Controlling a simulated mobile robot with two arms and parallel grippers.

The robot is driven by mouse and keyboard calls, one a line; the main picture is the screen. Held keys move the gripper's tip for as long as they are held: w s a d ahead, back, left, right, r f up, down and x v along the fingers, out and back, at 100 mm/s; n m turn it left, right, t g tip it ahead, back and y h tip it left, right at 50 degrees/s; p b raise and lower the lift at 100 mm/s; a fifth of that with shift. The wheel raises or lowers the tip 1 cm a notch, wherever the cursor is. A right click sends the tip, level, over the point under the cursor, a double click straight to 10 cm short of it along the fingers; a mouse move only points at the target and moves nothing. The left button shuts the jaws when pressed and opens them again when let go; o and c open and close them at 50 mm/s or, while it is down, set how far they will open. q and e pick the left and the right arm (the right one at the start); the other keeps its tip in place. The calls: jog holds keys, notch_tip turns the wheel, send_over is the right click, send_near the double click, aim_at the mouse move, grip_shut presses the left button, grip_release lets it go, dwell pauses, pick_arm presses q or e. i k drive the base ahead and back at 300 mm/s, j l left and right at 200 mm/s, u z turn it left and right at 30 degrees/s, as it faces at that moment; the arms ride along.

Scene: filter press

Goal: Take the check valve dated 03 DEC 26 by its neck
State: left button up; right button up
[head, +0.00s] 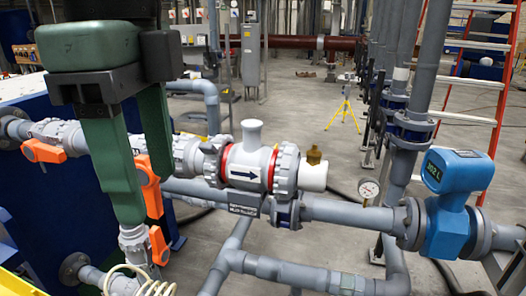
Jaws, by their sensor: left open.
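A grey check valve (250,165) with a black arrow label pointing right sits in the pipe run at the middle of the head view. Its short neck (252,132) stands upright on top with a flared rim. A dark plate (243,208) hangs below the body; its lettering is too small to read, and I see no legible date. My left gripper (147,200), green with black mounts, comes down at the left. Its two fingers are apart, and it is left of the valve, clear of the neck. My right gripper is not in view.
Orange valve handles (43,151) sit on the left pipes, some behind my left fingers. A brass fitting (314,157) stands right of the valve. The space above the neck is free.

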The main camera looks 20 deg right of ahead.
aim_at(249, 165)
jog(key=i+l, duration=0.8)
jog(key=l, duration=0.1)
